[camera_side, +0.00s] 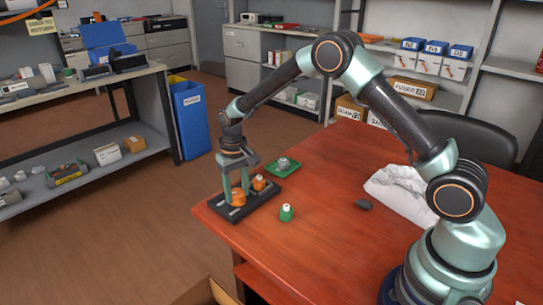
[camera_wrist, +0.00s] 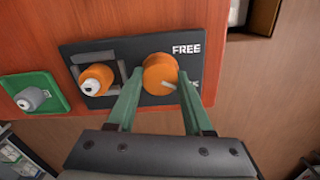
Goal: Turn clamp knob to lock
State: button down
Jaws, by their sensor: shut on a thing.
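The orange clamp knob (camera_wrist: 158,72) sits on a black base plate (camera_wrist: 108,46). My gripper (camera_wrist: 160,78) is shut on it, one green finger on each side. A white mark on the knob points to the lower right in the wrist view, toward a label mostly hidden by the right finger; only its last letter, K, shows. The FREE label (camera_wrist: 187,49) is clear at the upper right. An orange cartridge (camera_wrist: 98,76) with a white tip sits in a dark bracket beside the knob. In the side view my gripper (camera_side: 236,192) comes down from above onto the knob (camera_side: 238,199).
A grey cartridge (camera_side: 283,163) rests on a green tray (camera_side: 274,172) behind the plate. A green cartridge (camera_side: 286,212) stands on the red table (camera_side: 330,225) right of the plate. The plate is near the table's left corner.

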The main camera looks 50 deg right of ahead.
aim_at(237, 192)
jog(key=shift+w+r+m, duration=0.1)
jog(key=shift+r+m, duration=0.05)
jog(key=shift+m, duration=1.45)
jog(key=shift+c, duration=1.5)
grip_release()
notch_tip(237, 192, up, 12)
